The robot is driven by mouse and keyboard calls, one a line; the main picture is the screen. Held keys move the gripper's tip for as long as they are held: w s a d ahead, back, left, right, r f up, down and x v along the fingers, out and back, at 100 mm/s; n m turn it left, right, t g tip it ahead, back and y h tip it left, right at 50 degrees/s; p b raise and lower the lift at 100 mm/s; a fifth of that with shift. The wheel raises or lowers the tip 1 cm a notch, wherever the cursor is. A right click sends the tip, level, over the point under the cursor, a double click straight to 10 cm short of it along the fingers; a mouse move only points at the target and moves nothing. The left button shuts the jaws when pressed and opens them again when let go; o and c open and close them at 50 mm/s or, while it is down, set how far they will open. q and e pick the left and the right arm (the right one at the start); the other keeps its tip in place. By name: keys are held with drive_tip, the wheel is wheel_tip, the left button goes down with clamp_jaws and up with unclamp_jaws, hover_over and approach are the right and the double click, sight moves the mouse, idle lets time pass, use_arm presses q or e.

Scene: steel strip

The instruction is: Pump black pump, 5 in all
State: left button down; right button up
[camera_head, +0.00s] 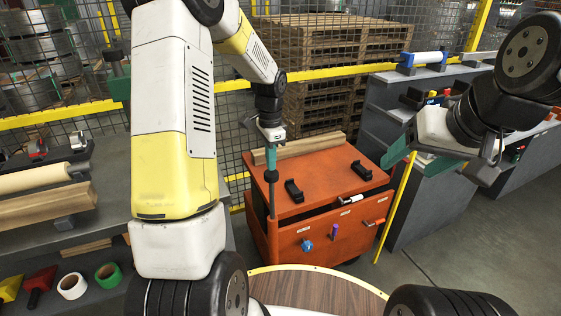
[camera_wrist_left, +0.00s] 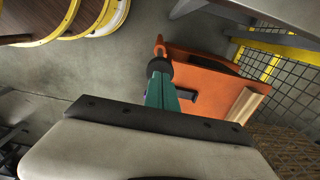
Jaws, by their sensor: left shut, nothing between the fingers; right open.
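The black pump (camera_head: 271,176) stands upright at the left front corner of the orange cart, with a dark knob on a thin shaft. My left gripper (camera_head: 271,160) points down right above the knob, its teal fingers shut with nothing between them. In the left wrist view the shut fingers (camera_wrist_left: 161,88) end at the black knob (camera_wrist_left: 158,67); I cannot tell whether they touch it or stop just short. My right gripper (camera_head: 420,168) is open and empty, raised at the right, away from the pump.
The orange cart (camera_head: 325,185) carries black brackets and a wooden bar (camera_head: 295,148), with small tools on its front. A grey bench (camera_head: 100,225) with tape rolls is at left, a grey shelf unit (camera_head: 400,215) at right. Pallets and a mesh fence stand behind.

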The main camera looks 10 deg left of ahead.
sight(271, 172)
use_arm(q)
drive_tip(key=shift+f, duration=1.4)
idle(0.4)
drive_tip(key=shift+r, duration=0.1)
idle(0.4)
drive_tip(key=shift+r, duration=0.9)
drive_tip(key=shift+f, duration=2.95)
drive_tip(key=shift+r, duration=2.45)
